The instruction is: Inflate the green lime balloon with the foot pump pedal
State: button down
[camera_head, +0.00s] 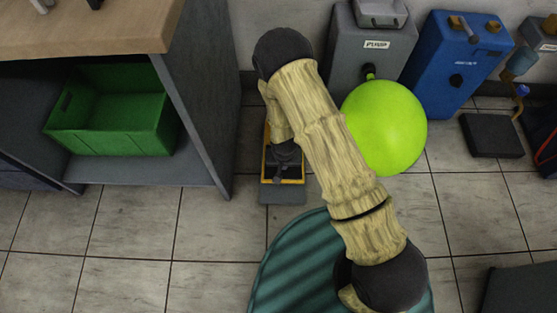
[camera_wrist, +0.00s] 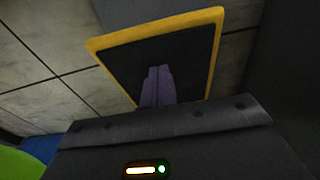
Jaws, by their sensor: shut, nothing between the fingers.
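The lime green balloon (camera_head: 385,127) is round and swollen, at the front of the grey pump unit (camera_head: 345,62) labelled "PUMP". Its edge also shows at the lower left of the wrist view (camera_wrist: 18,163). The foot pump pedal (camera_head: 298,172) is black with a yellow rim and lies on the floor left of the balloon. In the wrist view the pedal's black face (camera_wrist: 192,68) fills the upper middle. My gripper (camera_wrist: 158,72) is shut and empty, with its fingers over the pedal face. I cannot tell whether the fingertips touch it. My arm hides part of the pump unit.
A blue unit (camera_head: 455,65) stands right of the pump unit, with a black floor pad (camera_head: 491,136) beside it. At left, a green crate (camera_head: 110,140) sits on a shelf under a wooden counter (camera_head: 95,25). Tiled floor at the lower left is clear.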

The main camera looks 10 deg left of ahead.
aim_at(283, 173)
jog(key=shift+s+d+f, duration=0.1)
jog(key=shift+s+f, duration=0.15)
jog(key=shift+f, duration=0.4)
jog(key=shift+s+f, duration=0.2)
jog(key=shift+f, duration=0.4)
jog(key=shift+s+d+f, duration=0.1)
jog(key=shift+s+f, duration=0.15)
jog(key=shift+f, duration=0.4)
jog(key=shift+a, duration=0.1)
jog(key=shift+r, duration=0.1)
jog(key=shift+r+p, duration=0.6)
jog(key=shift+p, duration=0.05)
notch_tip(283, 173, up, 4)
jog(key=p, duration=0.3)
jog(key=shift+w+r+p, duration=0.15)
jog(key=shift+p, duration=0.25)
jog(key=s+r+p, duration=0.4)
jog(key=r+p, duration=0.1)
jog(key=r, duration=0.3)
jog(key=shift+d, duration=0.35)
